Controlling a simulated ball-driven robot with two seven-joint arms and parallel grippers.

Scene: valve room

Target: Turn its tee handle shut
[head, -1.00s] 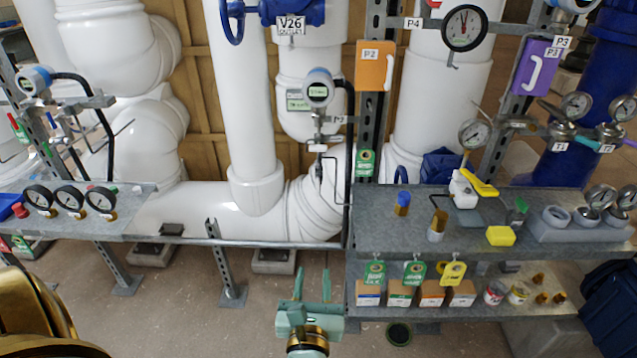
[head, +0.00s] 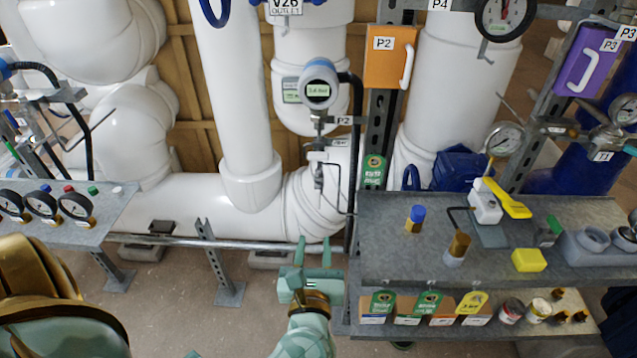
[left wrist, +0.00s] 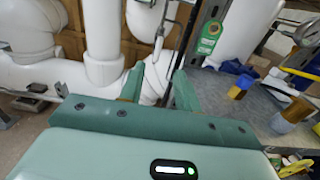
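A round-faced digital gauge (head: 319,91) tagged P2 stands on a slim fitting (head: 319,160) in front of the white pipes. Thin metal rods project from this fitting; I cannot tell which of them is the tee handle. The lower fitting also shows in the left wrist view (left wrist: 160,32). My left gripper (head: 313,248) is below it, fingers pointing up and forward, apart from it. In the left wrist view my left gripper (left wrist: 160,82) is open, with nothing seen between its fingers. My right gripper is not in view.
A grey shelf (head: 390,262) on the right holds bottles, a yellow block (head: 529,260) and a yellow-handled valve (head: 508,198). An orange P2 panel (head: 388,62) hangs on a post beside the gauge. A horizontal rail (head: 180,241) crosses behind my gripper. Three dial gauges (head: 42,205) stand at left.

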